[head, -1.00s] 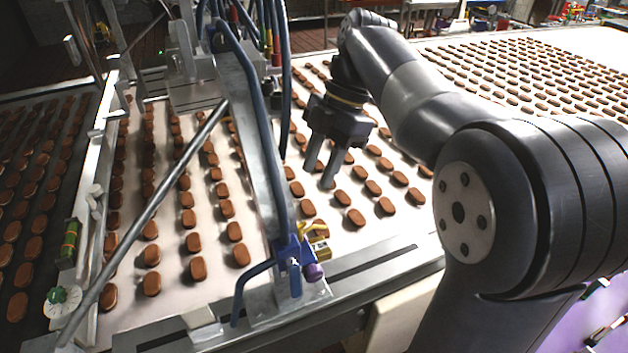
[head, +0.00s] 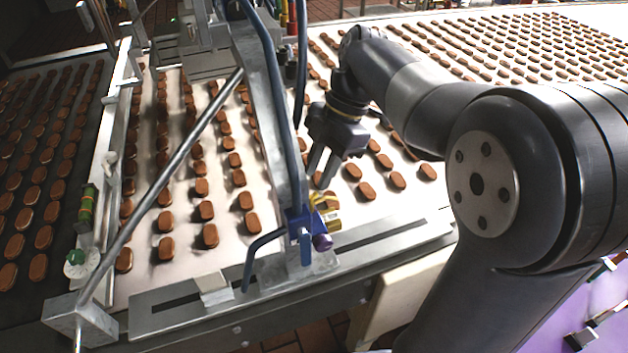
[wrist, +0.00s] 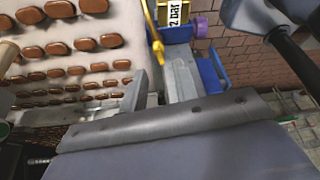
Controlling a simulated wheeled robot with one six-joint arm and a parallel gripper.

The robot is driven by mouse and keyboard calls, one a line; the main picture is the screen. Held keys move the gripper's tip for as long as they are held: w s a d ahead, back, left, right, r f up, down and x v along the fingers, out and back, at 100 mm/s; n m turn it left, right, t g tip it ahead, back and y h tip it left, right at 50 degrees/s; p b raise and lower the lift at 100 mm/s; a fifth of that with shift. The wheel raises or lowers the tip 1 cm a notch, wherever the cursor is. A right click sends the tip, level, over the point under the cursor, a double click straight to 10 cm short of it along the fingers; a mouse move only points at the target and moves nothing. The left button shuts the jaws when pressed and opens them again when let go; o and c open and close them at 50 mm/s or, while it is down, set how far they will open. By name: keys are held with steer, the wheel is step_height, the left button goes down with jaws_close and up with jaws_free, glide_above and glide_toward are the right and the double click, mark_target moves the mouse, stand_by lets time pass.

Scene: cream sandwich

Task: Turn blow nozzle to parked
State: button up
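A blue fitting (head: 297,222) with a thin yellow lever (head: 322,199) and a purple knob (head: 322,242) sits at the lower end of the slanted metal bar. I cannot tell for certain which part is the blow nozzle. In the wrist view the yellow lever (wrist: 157,52) points down the picture, beside a label reading "2 bar" (wrist: 175,13). My gripper (head: 321,171) points down just above the lever. In the wrist view my gripper (wrist: 160,82) has its two fingers apart, with the lever's tip between them in the picture. Whether they touch it is unclear.
A conveyor (head: 395,205) carries rows of brown biscuits close behind the fitting. The slanted bar (head: 262,115) and blue hoses (head: 266,65) stand just left of my gripper. A slotted metal rail (head: 400,240) runs along the front edge.

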mark_target(313, 192)
steer(key=shift+x, duration=2)
steer(key=shift+c, duration=0.4)
jaws_close()
